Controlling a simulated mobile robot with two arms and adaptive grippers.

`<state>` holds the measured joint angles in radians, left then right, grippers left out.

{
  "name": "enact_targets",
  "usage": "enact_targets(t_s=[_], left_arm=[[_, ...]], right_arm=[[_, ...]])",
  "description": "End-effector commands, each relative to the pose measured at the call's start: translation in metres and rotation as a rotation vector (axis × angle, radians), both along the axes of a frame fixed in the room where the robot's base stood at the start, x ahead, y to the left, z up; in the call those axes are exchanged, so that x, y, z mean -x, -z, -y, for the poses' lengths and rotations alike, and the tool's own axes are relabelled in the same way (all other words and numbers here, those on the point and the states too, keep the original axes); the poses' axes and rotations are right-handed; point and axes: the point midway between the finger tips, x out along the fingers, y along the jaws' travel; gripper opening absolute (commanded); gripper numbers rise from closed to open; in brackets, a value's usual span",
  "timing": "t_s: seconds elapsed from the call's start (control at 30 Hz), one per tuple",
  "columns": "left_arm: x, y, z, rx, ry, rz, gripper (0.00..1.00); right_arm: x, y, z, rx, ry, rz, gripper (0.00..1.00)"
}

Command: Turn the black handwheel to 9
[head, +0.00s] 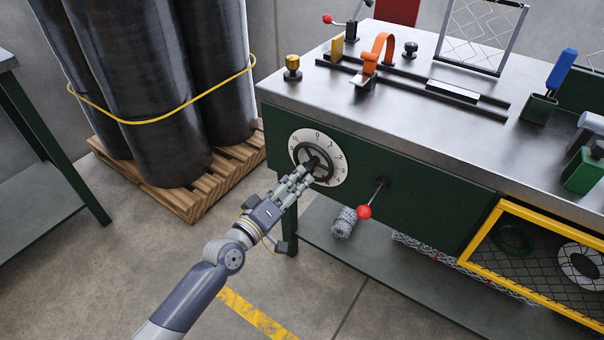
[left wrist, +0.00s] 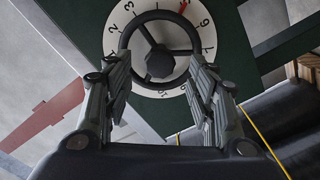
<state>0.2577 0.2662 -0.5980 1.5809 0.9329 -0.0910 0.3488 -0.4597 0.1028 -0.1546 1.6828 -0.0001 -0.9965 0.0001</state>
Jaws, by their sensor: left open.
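The black handwheel (head: 314,160) sits on a white numbered dial (head: 331,178) on the green front panel of the bench. In the left wrist view the handwheel (left wrist: 160,80) shows its spokes and dark hub between my finger pads. My left gripper (head: 307,174) is at the wheel's lower side. It also shows in the left wrist view (left wrist: 161,73), open, with one finger on each side of the wheel; I cannot tell whether they touch the rim. A small red mark (left wrist: 183,6) shows at the dial's edge near the 6. My right gripper is not in view.
A red-knobbed lever (head: 364,212) sticks out of the panel right of the dial. A wire roll (head: 344,222) lies on the lower shelf. Black wrapped rolls (head: 140,90) stand on a pallet (head: 195,195) at left. A yellow-framed mesh guard (head: 540,262) is at lower right.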

Motion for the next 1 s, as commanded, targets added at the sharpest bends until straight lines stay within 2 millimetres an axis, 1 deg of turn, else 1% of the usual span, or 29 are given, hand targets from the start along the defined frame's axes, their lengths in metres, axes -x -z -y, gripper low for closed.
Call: enact_targets(t_s=[0.1,0.27,0.4,0.5,0.53,0.6,0.7,0.83,1.0], left_arm=[[0.000,0.001,0.000,0.243,-0.001,-0.176,0.52],[0.001,-0.001,0.001,0.570,-0.001,-0.413,0.52],[0.000,-0.002,0.000,0.814,0.000,-0.590,0.52],[0.001,-0.001,0.000,0.936,0.000,-0.681,0.52],[0.000,-0.001,0.000,0.967,-0.001,-0.703,0.52],[-0.012,0.000,0.009,0.963,0.002,-0.696,0.52],[-0.022,0.001,0.016,0.960,0.002,-0.695,0.52],[-0.030,0.001,0.021,0.956,0.000,-0.695,0.52],[-0.032,0.000,0.024,0.955,0.000,-0.694,0.52]], right_arm=[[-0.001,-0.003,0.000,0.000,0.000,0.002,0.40],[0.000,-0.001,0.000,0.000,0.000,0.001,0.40],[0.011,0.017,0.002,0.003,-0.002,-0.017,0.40],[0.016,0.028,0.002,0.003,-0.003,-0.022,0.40],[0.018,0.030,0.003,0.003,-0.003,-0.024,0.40],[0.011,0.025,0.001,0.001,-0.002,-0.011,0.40],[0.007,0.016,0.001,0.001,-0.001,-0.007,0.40],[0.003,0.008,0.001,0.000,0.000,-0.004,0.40],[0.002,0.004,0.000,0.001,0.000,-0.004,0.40]])
